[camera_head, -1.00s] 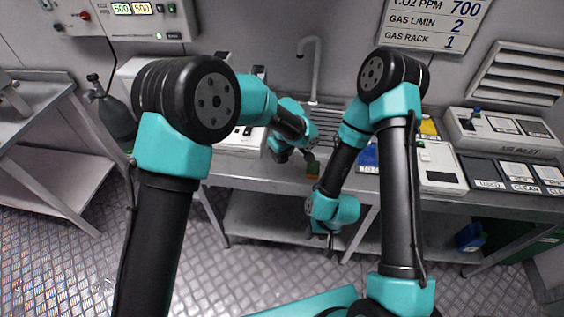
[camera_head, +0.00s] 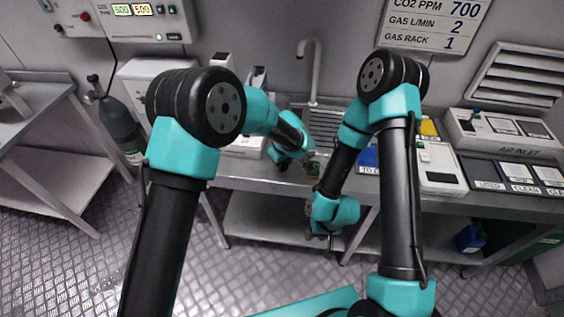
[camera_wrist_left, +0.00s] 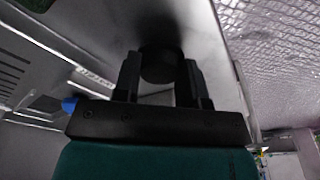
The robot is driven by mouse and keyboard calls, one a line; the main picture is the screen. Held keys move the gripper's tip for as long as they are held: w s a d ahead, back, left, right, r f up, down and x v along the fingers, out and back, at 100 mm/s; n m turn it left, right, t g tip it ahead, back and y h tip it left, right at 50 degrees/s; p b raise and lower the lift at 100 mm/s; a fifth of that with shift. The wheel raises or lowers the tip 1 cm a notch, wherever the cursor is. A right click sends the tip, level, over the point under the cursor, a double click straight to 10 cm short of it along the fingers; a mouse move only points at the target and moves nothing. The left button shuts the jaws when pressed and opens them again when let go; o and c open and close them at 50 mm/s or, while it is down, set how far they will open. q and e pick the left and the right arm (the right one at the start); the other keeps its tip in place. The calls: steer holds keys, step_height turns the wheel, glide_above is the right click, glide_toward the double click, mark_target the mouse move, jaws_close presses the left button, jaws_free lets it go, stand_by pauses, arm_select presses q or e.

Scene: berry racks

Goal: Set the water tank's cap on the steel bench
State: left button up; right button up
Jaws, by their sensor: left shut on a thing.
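My left gripper (camera_head: 312,168) is over the front part of the steel bench (camera_head: 250,177) in the head view. In the left wrist view its two fingers (camera_wrist_left: 160,82) are shut on a dark round cap (camera_wrist_left: 160,64). The steel surface lies below the cap; I cannot tell whether they touch. In the head view the cap is too small to make out. I cannot clearly pick out the water tank. My right gripper (camera_head: 328,238) hangs low before the bench's front edge, too small to read its jaws.
A sink tap (camera_head: 316,75) stands behind the grippers. A blue item (camera_head: 368,157) and a white device (camera_head: 440,165) are to the right. Labelled trays (camera_head: 525,175) are farther right. A grey gas bottle (camera_head: 120,127) stands left of the bench.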

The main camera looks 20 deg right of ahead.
mark_target(285, 170)
arm_select(q)
steer(key=o, duration=0.9)
steer(key=shift+f, duration=0.1)
steer(key=r, duration=0.4)
steer(key=s+r, duration=0.1)
steer(key=r, duration=0.7)
steer(key=shift+s+d+r, duration=0.1)
steer(key=shift+s+d, duration=0.2)
